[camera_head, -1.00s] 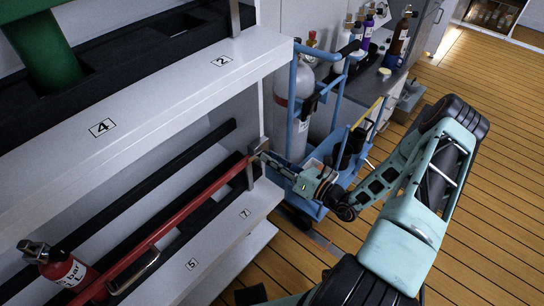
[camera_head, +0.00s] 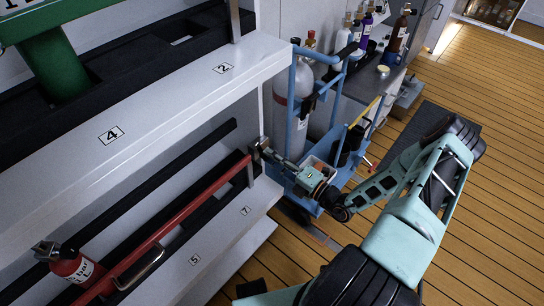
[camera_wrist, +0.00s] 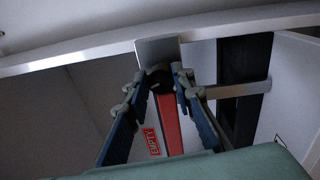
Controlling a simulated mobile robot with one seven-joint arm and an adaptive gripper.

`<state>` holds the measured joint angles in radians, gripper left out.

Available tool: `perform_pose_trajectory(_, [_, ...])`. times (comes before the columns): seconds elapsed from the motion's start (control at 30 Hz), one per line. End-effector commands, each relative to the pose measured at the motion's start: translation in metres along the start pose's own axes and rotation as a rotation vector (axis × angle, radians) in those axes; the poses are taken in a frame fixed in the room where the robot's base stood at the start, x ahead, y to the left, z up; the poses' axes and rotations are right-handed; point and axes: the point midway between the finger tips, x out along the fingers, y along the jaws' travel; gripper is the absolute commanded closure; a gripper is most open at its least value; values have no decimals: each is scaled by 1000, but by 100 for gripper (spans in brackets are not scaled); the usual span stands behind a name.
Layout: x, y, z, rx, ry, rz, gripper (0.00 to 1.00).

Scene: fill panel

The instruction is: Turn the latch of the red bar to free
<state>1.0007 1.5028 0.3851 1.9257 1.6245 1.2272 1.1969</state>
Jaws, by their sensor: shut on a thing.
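The red bar (camera_head: 185,212) runs along the lower shelf rack, its far end at a grey metal bracket (camera_head: 250,172). It also shows in the wrist view (camera_wrist: 168,122), running down between my fingers. My gripper (camera_head: 262,150) is at the bar's far end. In the wrist view my gripper (camera_wrist: 158,80) has its fingertips closed in on a small dark latch (camera_wrist: 158,77) at the bar's end, in front of a grey plate (camera_wrist: 157,50). The fingers partly hide the latch, and its exact angle cannot be told.
Shelf edges marked 4 and 2 (camera_head: 160,110) overhang the bar. A blue trolley (camera_head: 335,120) with a grey gas cylinder (camera_head: 302,90) stands close beyond my gripper. Wooden floor (camera_head: 470,200) is open at right.

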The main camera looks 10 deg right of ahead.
Motion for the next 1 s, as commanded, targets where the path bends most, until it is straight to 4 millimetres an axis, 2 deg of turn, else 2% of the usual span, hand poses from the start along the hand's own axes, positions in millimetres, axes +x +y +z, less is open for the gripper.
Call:
perform_pose_trajectory(0.4, [-1,-1,-1,283,-11,2,100])
perform_pose_trajectory(1.0, [-1,-2,-1,372,-14,3,100])
